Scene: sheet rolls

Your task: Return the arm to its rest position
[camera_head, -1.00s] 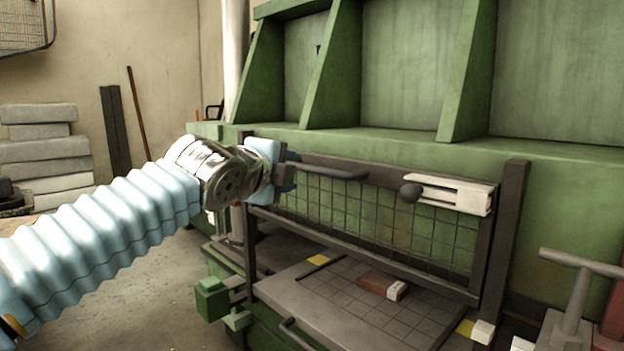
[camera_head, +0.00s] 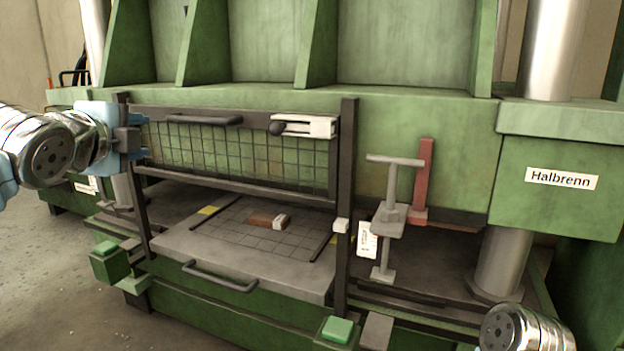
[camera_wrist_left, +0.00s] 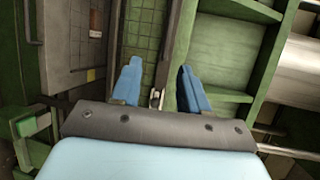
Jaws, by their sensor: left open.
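My left gripper (camera_head: 138,143) is at the left of the head view, in front of the left post of a green press. Its blue fingers also show in the left wrist view (camera_wrist_left: 160,88), spread apart with nothing held between them. A dark frame edge of the press and its mesh guard lie beyond the fingers. In the head view, a silvery rounded part of my other arm (camera_head: 525,330) shows at the lower right corner; its gripper is out of the picture.
The mesh guard (camera_head: 235,150) is raised above a grey sliding plate (camera_head: 190,243) with a handle. A brown and white block (camera_head: 268,221) lies on the plate. Green button boxes (camera_head: 338,331) and a grey T-shaped lever (camera_head: 390,205) stand nearby. Open floor (camera_head: 50,270) lies at the left.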

